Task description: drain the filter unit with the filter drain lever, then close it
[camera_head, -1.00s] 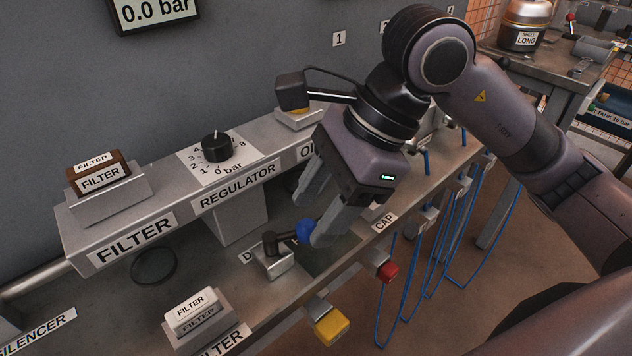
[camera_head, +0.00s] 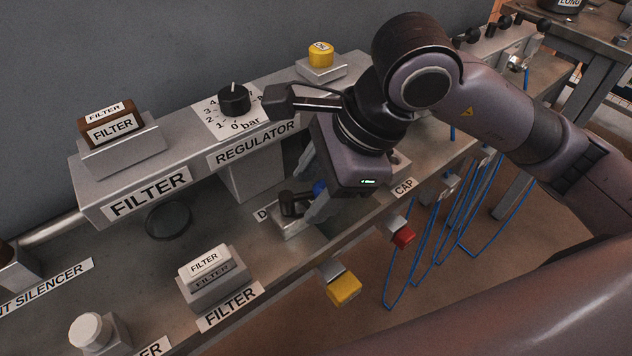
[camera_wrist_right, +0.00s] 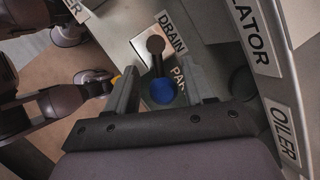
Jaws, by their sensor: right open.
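The filter drain lever (camera_head: 294,203) is a short black arm with a blue ball knob (camera_head: 319,187), on a small metal block on the lower shelf. It points right in the head view. The wrist view shows the blue knob (camera_wrist_right: 163,91) beside the DRAIN label. My right gripper (camera_head: 312,184) is open, with its fingers on either side of the knob; contact cannot be told. A brown FILTER cartridge (camera_head: 113,128) sits in a holder on the upper shelf above the large FILTER label (camera_head: 149,194). My left gripper is not in view.
The regulator knob (camera_head: 234,98) is just left of my right wrist on the upper shelf. A white FILTER block (camera_head: 205,262) stands in a lower holder. Yellow (camera_head: 344,290) and red (camera_head: 403,235) parts stick out at the front edge. Blue hoses (camera_head: 455,220) hang at right.

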